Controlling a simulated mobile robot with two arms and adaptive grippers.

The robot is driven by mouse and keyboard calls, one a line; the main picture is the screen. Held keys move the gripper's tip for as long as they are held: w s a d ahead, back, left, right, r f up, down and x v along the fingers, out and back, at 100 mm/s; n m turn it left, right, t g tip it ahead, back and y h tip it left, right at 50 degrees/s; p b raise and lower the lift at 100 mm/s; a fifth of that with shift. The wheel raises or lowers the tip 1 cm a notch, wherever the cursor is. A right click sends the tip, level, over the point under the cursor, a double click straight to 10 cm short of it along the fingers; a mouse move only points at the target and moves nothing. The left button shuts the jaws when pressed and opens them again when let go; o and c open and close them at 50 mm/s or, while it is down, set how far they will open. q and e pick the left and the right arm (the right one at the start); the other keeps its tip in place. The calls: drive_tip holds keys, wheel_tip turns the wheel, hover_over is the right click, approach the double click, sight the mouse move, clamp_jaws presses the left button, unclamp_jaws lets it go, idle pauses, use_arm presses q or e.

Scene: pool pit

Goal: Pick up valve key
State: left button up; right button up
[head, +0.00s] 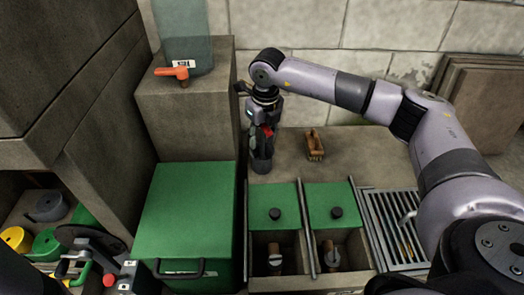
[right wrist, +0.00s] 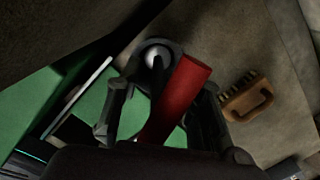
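A red bar-shaped handle (right wrist: 182,92), which I take to be the valve key, shows between the fingers of my right gripper (right wrist: 160,112) in the right wrist view. The fingers stand apart on either side, with a green gap visible at the left of the handle. In the head view the red part (head: 267,131) shows just below my right gripper (head: 263,118), above a dark upright cylinder (head: 261,158) on the concrete ledge. The key's lower end is hidden. My left gripper is not clearly in view.
An orange-red lever (head: 171,72) sits on a tall concrete block (head: 190,115) at left. A green box (head: 185,215) stands in front. A wooden brush (head: 314,145) lies right of the cylinder. Two green lids (head: 275,200) and a metal grate (head: 390,225) are nearer.

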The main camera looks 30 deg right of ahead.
drive_tip(key=shift+c, duration=0.3)
clamp_jaws()
idle(0.4)
